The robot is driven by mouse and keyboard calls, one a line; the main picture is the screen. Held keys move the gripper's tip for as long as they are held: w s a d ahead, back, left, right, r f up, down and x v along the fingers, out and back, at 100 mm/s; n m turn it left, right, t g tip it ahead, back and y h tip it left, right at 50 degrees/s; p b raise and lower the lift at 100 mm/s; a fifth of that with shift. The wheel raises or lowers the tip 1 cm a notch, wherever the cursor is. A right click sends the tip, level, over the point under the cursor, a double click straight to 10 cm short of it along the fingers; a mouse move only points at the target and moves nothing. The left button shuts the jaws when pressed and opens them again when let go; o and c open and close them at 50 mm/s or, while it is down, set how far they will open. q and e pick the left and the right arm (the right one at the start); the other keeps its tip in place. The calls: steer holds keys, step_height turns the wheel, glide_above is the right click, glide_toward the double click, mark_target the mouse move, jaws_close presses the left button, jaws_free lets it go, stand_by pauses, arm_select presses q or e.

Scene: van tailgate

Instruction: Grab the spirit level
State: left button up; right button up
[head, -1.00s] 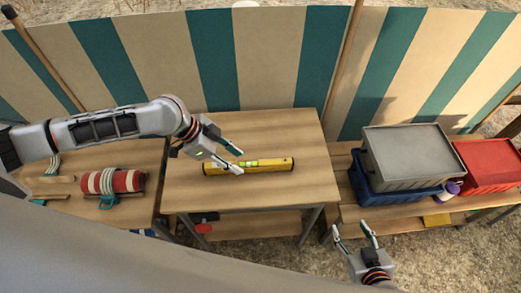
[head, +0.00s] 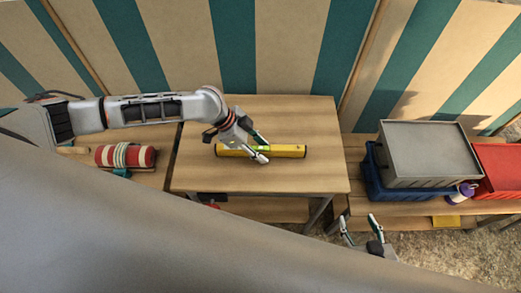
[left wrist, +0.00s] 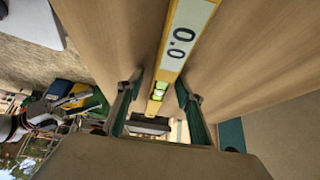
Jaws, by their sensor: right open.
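The yellow spirit level (head: 288,151) lies flat on the wooden table in the head view. In the left wrist view the level (left wrist: 181,40) shows a white label and a green vial, and runs down between the fingers. My left gripper (head: 263,149) is over the middle of the level, its fingers apart on either side of it; in the left wrist view a gap shows between the fingers (left wrist: 160,93) and the level. My right gripper (head: 357,220) is open and empty, low at the right of the table.
A grey crate (head: 425,150) sits on a blue crate (head: 374,181) on the right bench, beside a red crate (head: 497,170). A red-and-white roll (head: 138,157) lies on the left table. The wooden table (head: 320,178) is clear around the level. A striped canvas wall stands behind.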

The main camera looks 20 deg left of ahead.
arm_select(q)
jaws_close()
steer(key=shift+r, duration=0.2)
